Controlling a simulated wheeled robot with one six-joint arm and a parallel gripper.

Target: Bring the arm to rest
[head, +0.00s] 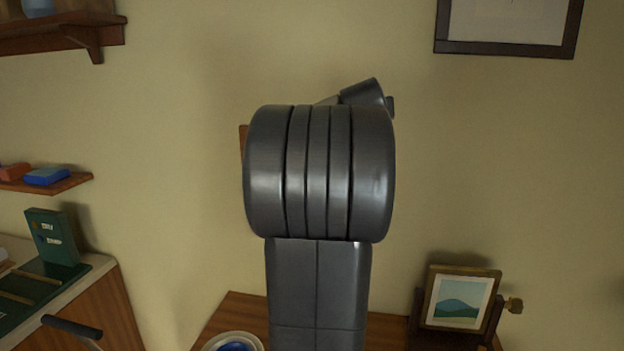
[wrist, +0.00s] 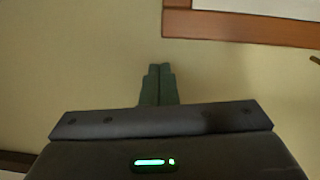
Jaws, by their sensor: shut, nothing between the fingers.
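My arm rises in the middle of the head view, its dark grey links and large round joint in front of the wall. My gripper is hidden behind the arm in that view. In the wrist view my gripper (wrist: 160,70) shows its two dark green fingers together, with nothing between them. The fingers point at the plain yellowish wall. A wooden frame edge (wrist: 240,27) is in the upper right of the wrist view, apart from the fingertips in the picture.
A wooden table (head: 215,318) below carries a plate with a blue item (head: 233,343) and a framed landscape picture (head: 460,300). At left are a shelf with a blue box (head: 47,176) and a counter with a green box (head: 50,237). A wall frame (head: 505,48) hangs upper right.

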